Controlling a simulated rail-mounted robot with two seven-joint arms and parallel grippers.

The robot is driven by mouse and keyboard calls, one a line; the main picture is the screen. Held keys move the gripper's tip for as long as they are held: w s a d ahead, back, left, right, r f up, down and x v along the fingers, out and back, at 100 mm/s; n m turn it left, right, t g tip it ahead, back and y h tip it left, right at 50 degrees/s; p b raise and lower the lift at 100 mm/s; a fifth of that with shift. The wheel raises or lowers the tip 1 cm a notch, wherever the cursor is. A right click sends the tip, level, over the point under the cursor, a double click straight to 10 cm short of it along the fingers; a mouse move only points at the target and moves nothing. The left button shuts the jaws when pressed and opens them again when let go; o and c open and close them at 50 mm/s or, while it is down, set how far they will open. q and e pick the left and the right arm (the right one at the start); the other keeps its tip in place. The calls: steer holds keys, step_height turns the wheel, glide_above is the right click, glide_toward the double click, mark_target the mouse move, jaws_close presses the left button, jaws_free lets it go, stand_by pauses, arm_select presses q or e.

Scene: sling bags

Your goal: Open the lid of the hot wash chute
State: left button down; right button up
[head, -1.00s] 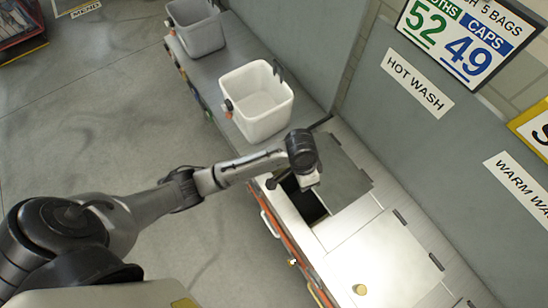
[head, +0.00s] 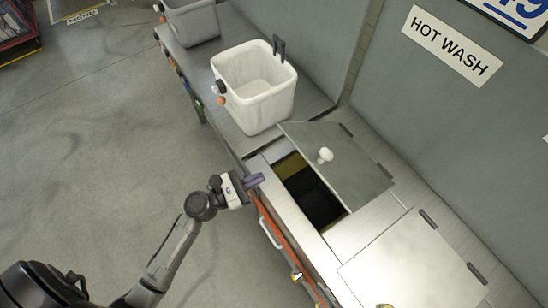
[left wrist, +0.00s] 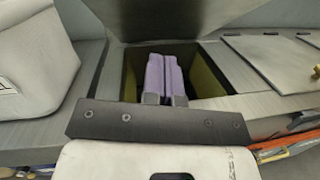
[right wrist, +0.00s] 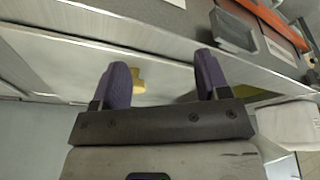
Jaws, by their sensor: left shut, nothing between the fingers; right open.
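The hot wash chute's lid (head: 345,170) is a grey metal plate with a white round knob (head: 325,155). It stands raised on its hinge side, leaning back toward the wall under the HOT WASH sign (head: 452,46). The dark chute opening (head: 312,196) is uncovered, and its yellowish inner wall shows in the left wrist view (left wrist: 207,72). My left gripper (head: 256,181) is at the front edge of the counter, clear of the lid; its purple fingers are shut together and empty (left wrist: 166,75). My right gripper (right wrist: 165,82) is open and empty, its purple fingers apart; it is outside the head view.
A white bin (head: 258,105) stands on the counter left of the chute, with a grey bin (head: 190,20) beyond it. A second, closed lid (head: 415,265) with a brass knob lies to the right. The floor (head: 110,130) at left is clear.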

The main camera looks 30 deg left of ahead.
arm_select(q)
steer(key=w+d+r+n+t+y+p, duration=0.1)
steer(key=w+d+r+n+y+p, duration=0.1)
steer(key=w, duration=0.8)
steer(key=shift+d+r+n+t+p, duration=0.15)
steer(key=shift+r+n+t+p, duration=0.25)
steer(key=shift+r+n+p, duration=0.45)
arm_select(e)
step_height(320, 180, up, 3)
steer(key=shift+w+a, duration=0.1)
arm_select(q)
steer(key=shift+w, duration=0.1)
